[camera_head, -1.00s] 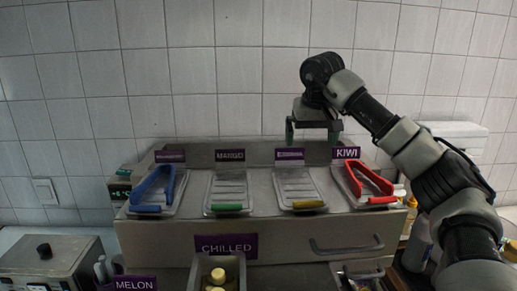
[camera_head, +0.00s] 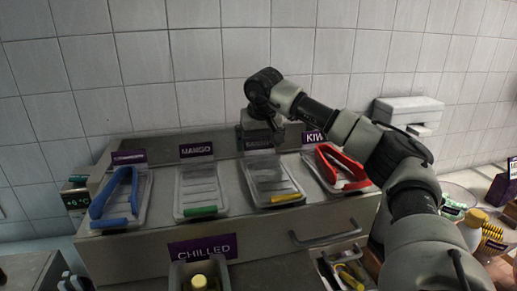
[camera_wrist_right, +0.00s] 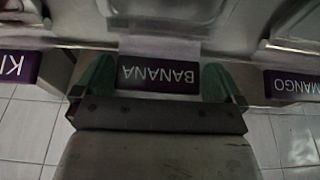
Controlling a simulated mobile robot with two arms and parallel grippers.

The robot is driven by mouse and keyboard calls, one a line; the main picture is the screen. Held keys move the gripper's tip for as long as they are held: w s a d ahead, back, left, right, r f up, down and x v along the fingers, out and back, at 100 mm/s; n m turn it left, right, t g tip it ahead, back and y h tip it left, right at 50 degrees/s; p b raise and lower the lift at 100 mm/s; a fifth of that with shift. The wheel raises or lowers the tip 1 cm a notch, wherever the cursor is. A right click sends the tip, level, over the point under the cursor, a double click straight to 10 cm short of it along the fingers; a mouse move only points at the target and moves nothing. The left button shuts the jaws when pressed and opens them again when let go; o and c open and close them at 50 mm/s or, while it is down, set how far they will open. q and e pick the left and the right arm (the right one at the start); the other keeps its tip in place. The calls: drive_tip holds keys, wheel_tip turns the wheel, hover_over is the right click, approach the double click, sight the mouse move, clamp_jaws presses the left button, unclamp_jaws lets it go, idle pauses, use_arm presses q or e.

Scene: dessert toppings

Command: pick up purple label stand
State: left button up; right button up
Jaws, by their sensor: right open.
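The purple BANANA label stand (camera_wrist_right: 158,76) appears upside down in the right wrist view, between the two green fingertips of my right gripper (camera_wrist_right: 159,66). The gripper is open, with a finger on either side of the label and gaps visible between. In the head view my right gripper (camera_head: 262,138) is at the back of the third tray, and the BANANA label there is mostly hidden by it. Other purple label stands read MANGO (camera_head: 197,149) and KIWI (camera_head: 313,137); one at the far left (camera_head: 129,157) is too small to read. My left gripper is not in view.
Metal trays (camera_head: 201,192) line the counter, with blue tongs (camera_head: 116,199), red tongs (camera_head: 342,168) and green and yellow handles. A CHILLED sign (camera_head: 202,248) is on the front. A tiled wall (camera_head: 150,60) stands close behind.

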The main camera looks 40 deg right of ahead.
drive_tip(key=shift+x, duration=1.3)
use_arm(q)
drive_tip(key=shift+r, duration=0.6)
use_arm(e)
drive_tip(key=shift+s, duration=0.1)
drive_tip(key=c, duration=0.7)
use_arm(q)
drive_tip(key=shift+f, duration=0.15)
use_arm(e)
drive_tip(key=shift+r, duration=0.15)
drive_tip(key=shift+r, duration=0.25)
drive_tip(key=r, duration=0.1)
drive_tip(key=r+b, duration=0.2)
drive_tip(key=shift+s+d+r, duration=0.3)
drive_tip(key=shift+s, duration=0.1)
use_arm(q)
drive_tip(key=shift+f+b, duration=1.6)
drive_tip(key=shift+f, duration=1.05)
use_arm(e)
drive_tip(key=shift+s+d+r, duration=0.6)
drive_tip(key=shift+s+r, duration=0.35)
drive_tip(key=shift+s, duration=0.75)
drive_tip(key=shift+s+d+r, duration=0.65)
drive_tip(key=shift+s+r, duration=0.25)
drive_tip(key=shift+s, duration=0.75)
drive_tip(key=shift+s+d+r, duration=0.6)
drive_tip(key=shift+s+r, duration=0.35)
drive_tip(key=shift+s, duration=0.75)
